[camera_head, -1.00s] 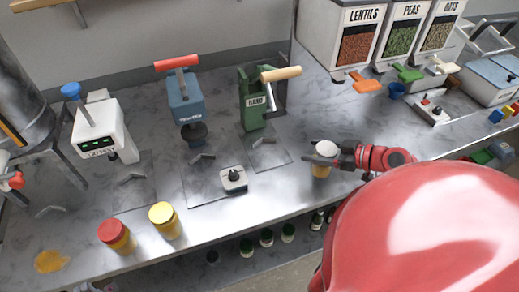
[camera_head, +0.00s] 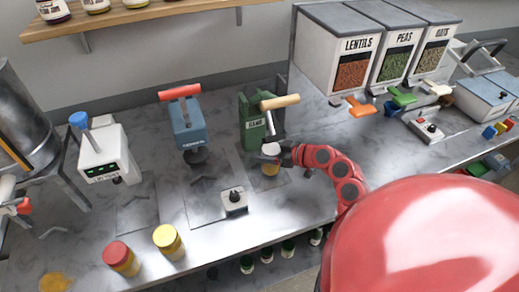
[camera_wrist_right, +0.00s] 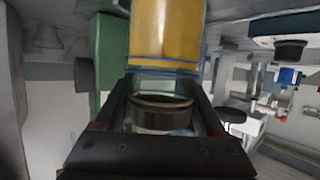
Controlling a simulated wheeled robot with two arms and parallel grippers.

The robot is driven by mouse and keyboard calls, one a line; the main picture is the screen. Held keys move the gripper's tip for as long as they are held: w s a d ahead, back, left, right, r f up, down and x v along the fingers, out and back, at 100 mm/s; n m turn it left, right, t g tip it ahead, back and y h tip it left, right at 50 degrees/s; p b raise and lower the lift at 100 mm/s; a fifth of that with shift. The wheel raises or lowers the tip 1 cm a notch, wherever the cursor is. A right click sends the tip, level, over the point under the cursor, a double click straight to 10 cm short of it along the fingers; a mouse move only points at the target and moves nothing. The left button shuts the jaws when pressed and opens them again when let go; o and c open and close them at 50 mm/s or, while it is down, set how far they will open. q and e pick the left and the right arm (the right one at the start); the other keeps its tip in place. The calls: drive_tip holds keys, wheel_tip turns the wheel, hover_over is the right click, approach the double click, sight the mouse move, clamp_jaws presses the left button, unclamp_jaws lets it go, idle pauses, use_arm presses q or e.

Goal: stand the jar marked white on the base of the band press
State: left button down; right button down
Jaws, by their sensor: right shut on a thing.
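The jar with the white lid (camera_head: 271,149) and amber contents is held upright by my right gripper (camera_head: 272,159) at the front of the green band press (camera_head: 254,121). In the right wrist view the jar (camera_wrist_right: 166,32) fills the top centre, just beyond the fingers of the right gripper (camera_wrist_right: 160,105), with the green press body (camera_wrist_right: 107,60) close on its left. The press has a wooden handle (camera_head: 280,101). The press base is largely hidden by the jar and gripper, so I cannot tell whether the jar touches it. My left gripper is out of view.
A blue press (camera_head: 187,123) and a white device (camera_head: 103,155) stand to the left. A small grey box (camera_head: 234,202) sits in front. Jars with a red lid (camera_head: 121,258) and a yellow lid (camera_head: 168,242) stand near the front edge. Food dispensers (camera_head: 346,60) stand at back right.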

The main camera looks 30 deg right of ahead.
drive_tip(key=shift+p+x, duration=0.55)
drive_tip(key=shift+x, duration=0.45)
drive_tip(key=shift+s+a+f, duration=0.1)
drive_tip(key=shift+s+f, duration=0.2)
drive_tip(key=shift+f, duration=0.1)
drive_tip(key=shift+w, duration=0.15)
unclamp_jaws()
drive_tip(key=shift+w+f, duration=0.15)
drive_tip(key=shift+r, duration=0.2)
drive_tip(key=shift+s+d, duration=0.25)
drive_tip(key=shift+s, duration=0.05)
drive_tip(key=b+v, duration=0.4)
drive_tip(key=v, duration=0.7)
drive_tip(key=shift+s+r, duration=0.2)
drive_tip(key=shift+s, duration=0.05)
